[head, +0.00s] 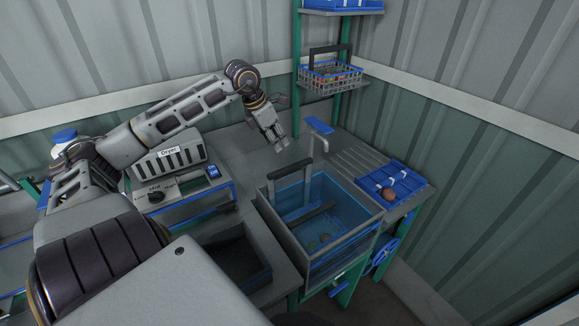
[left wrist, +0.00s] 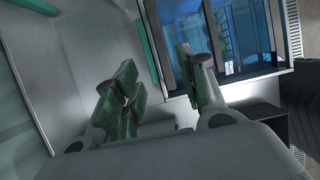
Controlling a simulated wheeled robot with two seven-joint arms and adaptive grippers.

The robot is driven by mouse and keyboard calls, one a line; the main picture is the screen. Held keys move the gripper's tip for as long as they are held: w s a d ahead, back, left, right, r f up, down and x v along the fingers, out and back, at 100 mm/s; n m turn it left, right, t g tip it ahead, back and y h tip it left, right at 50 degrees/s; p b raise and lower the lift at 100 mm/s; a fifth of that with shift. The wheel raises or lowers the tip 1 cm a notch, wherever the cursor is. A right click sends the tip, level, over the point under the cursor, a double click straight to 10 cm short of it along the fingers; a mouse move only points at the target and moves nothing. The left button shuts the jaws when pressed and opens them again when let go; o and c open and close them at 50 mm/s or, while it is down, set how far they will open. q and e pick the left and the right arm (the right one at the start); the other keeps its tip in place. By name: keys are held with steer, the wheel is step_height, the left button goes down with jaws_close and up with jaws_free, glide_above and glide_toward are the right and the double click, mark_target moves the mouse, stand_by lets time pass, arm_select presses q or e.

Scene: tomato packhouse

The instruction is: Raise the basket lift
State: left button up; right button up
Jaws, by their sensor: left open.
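A wash tank (head: 345,232) with blue water is set in the counter, with a few blurred items low in the water. A dark handle (head: 290,170) stands up at the tank's left rear, on an upright going down into the water; it looks like the basket lift's handle. The basket itself is not clear. My left gripper (head: 278,143) is open and empty, above the counter behind the tank, apart from the handle. In the left wrist view its fingers (left wrist: 157,65) are spread, with the blue tank (left wrist: 235,35) beyond them. My right gripper is not in view.
A dryer (head: 170,160) stands left of the tank. A tap (head: 318,127) rises behind the tank, and a blue tray (head: 410,185) with a reddish round item lies right. A wire basket (head: 330,78) sits on a shelf. A blue handwheel (head: 384,252) is below.

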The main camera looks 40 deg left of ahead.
arm_select(q)
steer(key=shift+r, duration=0.1)
stand_by(0.3)
glide_toward(291, 166)
steer(key=shift+w+a+f+p, duration=0.1)
steer(key=shift+a+f+p, duration=0.05)
steer(key=shift+f+p, duration=0.2)
steer(key=shift+w+f, duration=0.25)
steer(key=shift+f, duration=0.3)
steer(key=shift+p+x, duration=0.3)
steer(key=shift+x, duration=2.65)
steer(key=shift+w+d+f, duration=0.2)
steer(key=shift+f, duration=0.25)
